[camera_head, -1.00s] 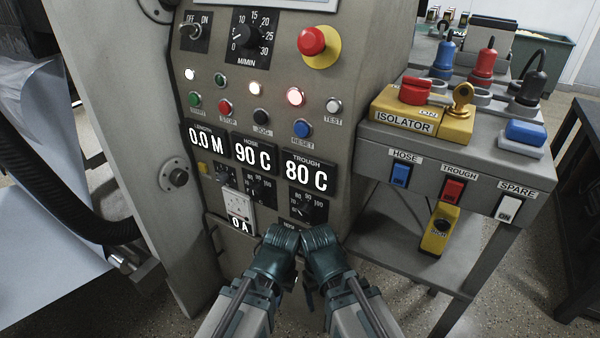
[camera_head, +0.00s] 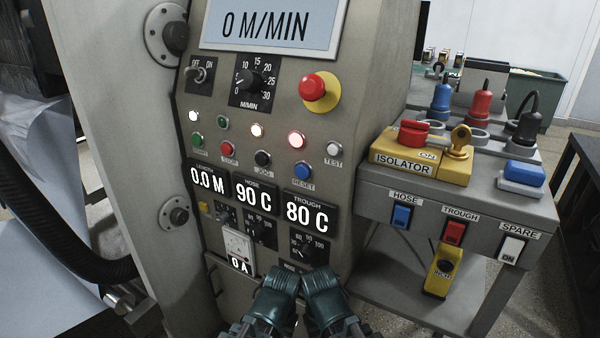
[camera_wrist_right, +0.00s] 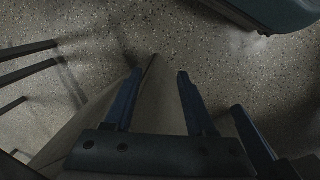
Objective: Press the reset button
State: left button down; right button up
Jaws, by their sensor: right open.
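The reset button is the blue round button (camera_head: 303,170) labelled RESET on the lower button row of the grey control panel (camera_head: 340,120). Nothing touches it. In the head view both my arms come up from the bottom edge, below the panel's readouts and well below the button. The teal wrist of my left arm shows at the left and that of my right arm at the right. Their fingers are hidden in that view. In the right wrist view my right gripper (camera_wrist_right: 157,95) is open and empty, its two dark fingers apart above the speckled floor.
Green, red and black buttons lie left of the blue one. A red emergency stop (camera_head: 314,88) on a yellow base sits above. A grey switch box (camera_head: 460,200) with the isolator (camera_head: 415,160) stands at the right. A black hose (camera_head: 75,235) runs at the left.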

grip_shut()
dwell(1.4)
